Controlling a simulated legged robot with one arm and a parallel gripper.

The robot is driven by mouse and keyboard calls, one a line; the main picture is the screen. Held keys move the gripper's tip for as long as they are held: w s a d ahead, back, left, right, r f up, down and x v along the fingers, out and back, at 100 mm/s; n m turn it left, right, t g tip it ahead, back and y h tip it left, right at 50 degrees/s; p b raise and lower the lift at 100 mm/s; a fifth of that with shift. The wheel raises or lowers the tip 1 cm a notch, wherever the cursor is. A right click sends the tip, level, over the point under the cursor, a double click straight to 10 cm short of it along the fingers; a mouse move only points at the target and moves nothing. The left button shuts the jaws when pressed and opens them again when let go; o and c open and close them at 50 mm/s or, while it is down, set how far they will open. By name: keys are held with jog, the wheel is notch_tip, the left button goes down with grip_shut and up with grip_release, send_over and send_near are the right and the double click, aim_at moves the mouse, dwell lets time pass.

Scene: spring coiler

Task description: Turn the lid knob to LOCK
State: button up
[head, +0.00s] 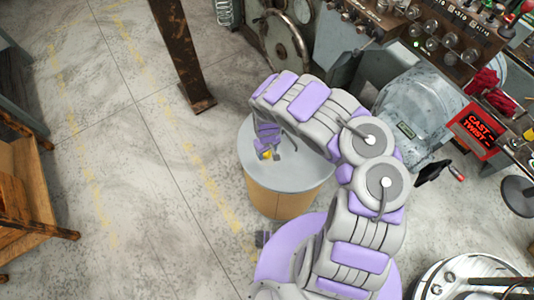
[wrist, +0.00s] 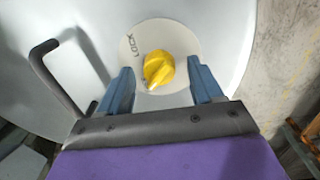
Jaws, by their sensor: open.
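The lid knob (wrist: 159,69) is yellow and sits on a round pale dial plate (wrist: 186,45) with the word LOCK printed on its upper left. In the wrist view the knob's narrow end points down and left, away from the word. My gripper (wrist: 165,88) is open, with one blue finger on each side of the knob, and both look apart from it. The round grey lid (head: 307,178) tops a tan drum (head: 283,203).
A dark bar handle (wrist: 62,78) stands on the lid left of the knob. A rusty post (head: 185,55) rises behind the drum. Machinery with a "CAST TWIST" sign (head: 481,130) is at the right, and a wooden stand (head: 25,205) at the left. The floor between is clear.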

jog(key=shift+f, duration=0.3)
jog(key=shift+c, duration=0.3)
jog(key=c, duration=1)
